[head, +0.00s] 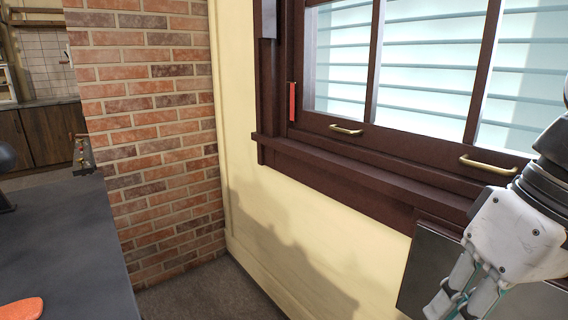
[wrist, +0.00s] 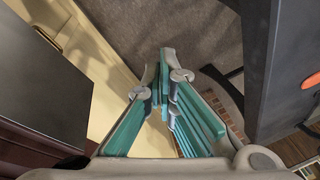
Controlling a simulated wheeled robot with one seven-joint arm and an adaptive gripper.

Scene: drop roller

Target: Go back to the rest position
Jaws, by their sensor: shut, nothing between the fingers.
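My gripper (wrist: 165,78) is shut, with its teal-padded fingers meeting at the tips and nothing between them. In the head view, my gripper (head: 452,306) is at the lower right, pointing down in front of the wall below the window, with its tips near the bottom edge. No held object shows in either view.
A dark-framed window (head: 400,75) with brass handles and a projecting sill (head: 345,175) is beside my arm. A dark panel (head: 425,272) is below it. A dark table (head: 65,245) with an orange item (head: 22,309) is at left. Carpeted floor (wrist: 205,30) lies between.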

